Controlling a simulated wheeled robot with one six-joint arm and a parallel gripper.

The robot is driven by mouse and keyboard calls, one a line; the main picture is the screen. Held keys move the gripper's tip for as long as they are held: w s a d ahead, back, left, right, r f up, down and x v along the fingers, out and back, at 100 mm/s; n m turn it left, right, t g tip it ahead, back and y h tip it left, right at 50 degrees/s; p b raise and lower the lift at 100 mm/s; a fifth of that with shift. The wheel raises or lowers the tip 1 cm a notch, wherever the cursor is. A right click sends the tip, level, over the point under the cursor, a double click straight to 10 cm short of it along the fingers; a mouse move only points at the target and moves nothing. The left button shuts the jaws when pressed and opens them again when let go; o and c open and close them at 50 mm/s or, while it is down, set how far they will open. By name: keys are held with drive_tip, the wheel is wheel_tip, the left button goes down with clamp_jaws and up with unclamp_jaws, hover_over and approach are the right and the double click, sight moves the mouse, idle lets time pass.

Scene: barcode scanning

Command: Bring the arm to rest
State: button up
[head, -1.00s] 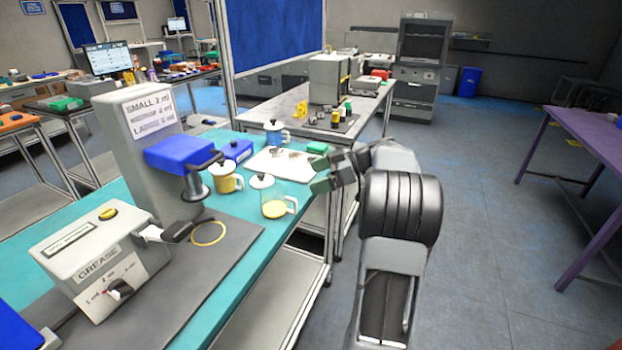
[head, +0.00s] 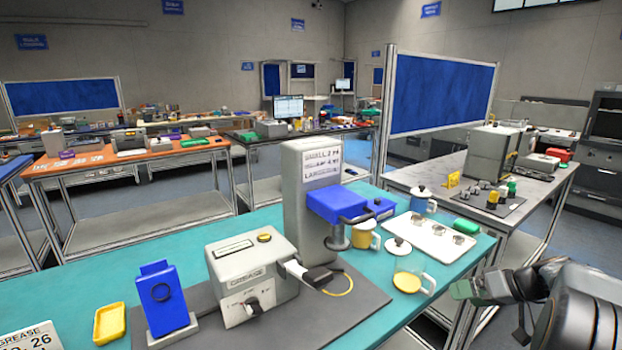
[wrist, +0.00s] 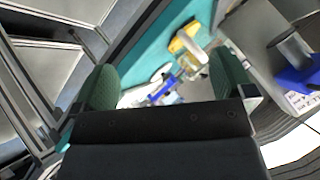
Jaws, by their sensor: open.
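My gripper (head: 462,290) is at the lower right of the head view, just off the right front edge of the teal table (head: 250,222). In the wrist view its two green fingertips (wrist: 165,85) stand wide apart with nothing between them. A glass mug (head: 408,280) with yellow contents stands on the table to the left of the gripper. My arm covers the lower right corner of the head view.
A blue scanner-like stand (head: 163,300) and yellow dish (head: 109,324) are at lower left.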

drive_tip(key=s+a+r+g+h+p, duration=0.1)
drive_tip(key=s+a+r+h+p, duration=0.2)
drive_tip(key=s+a, duration=0.5)
drive_tip(key=s+a+r+m+g+h+p, duration=0.1)
drive_tip(key=s+a+r+h+p, duration=0.3)
drive_tip(key=s+a, duration=0.4)
drive_tip(key=a+h, duration=0.1)
drive_tip(key=a, duration=0.5)
drive_tip(key=shift+p, duration=0.4)
